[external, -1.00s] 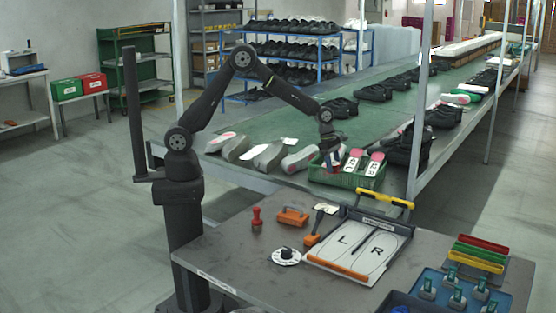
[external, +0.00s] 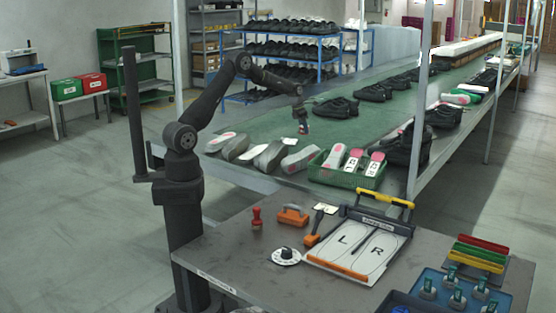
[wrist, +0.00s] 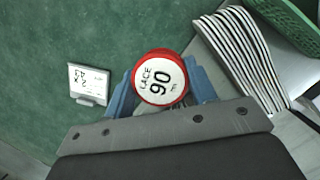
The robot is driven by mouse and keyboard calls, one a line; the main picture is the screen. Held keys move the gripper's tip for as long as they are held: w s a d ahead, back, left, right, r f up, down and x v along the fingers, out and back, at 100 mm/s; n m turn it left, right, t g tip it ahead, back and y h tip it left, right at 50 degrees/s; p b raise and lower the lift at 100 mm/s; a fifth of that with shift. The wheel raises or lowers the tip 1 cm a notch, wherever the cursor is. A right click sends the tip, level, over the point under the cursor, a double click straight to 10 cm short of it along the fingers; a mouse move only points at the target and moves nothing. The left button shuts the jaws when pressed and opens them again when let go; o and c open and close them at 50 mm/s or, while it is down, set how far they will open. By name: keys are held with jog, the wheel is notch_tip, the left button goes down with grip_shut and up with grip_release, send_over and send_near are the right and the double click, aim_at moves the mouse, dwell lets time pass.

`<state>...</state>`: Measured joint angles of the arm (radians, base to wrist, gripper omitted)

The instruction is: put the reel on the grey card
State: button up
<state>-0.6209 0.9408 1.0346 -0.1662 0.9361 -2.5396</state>
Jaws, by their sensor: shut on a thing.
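My gripper (wrist: 160,90) is shut on the reel (wrist: 159,78), a red-rimmed disc whose white face reads "LACE 90" with small print after it. Blue fingers show on both sides of it. In the external view my gripper (external: 303,127) is held above the green belt, behind the row of grey soles, with the reel small between its fingers. A small card (wrist: 88,83) with black writing on a white face and a grey edge is on the green surface, left of the reel in the wrist view. A small pale card (external: 290,141) shows behind the soles in the external view.
Grey soles (external: 268,156) line the belt's near edge. A green crate (external: 345,176) with soles stands to their right. Black shoes (external: 335,107) lie farther along the belt. The green belt (wrist: 60,30) around the card is clear in the wrist view.

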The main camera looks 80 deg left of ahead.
jog(key=s+a, duration=0.2)
jog(key=a, duration=0.3)
send_over(292, 143)
jog(key=s, duration=0.1)
jog(key=shift+n, duration=0.4)
jog(key=f, duration=0.4)
jog(key=d+f, duration=0.1)
jog(key=f, duration=0.2)
jog(key=shift+s, duration=0.15)
jog(key=shift+a+f, duration=0.1)
jog(key=shift+f, duration=1.9)
jog(key=o, duration=0.5)
jog(key=shift+f, duration=0.2)
jog(key=o, duration=0.5)
jog(key=shift+c, duration=0.2)
jog(key=shift+r, duration=0.15)
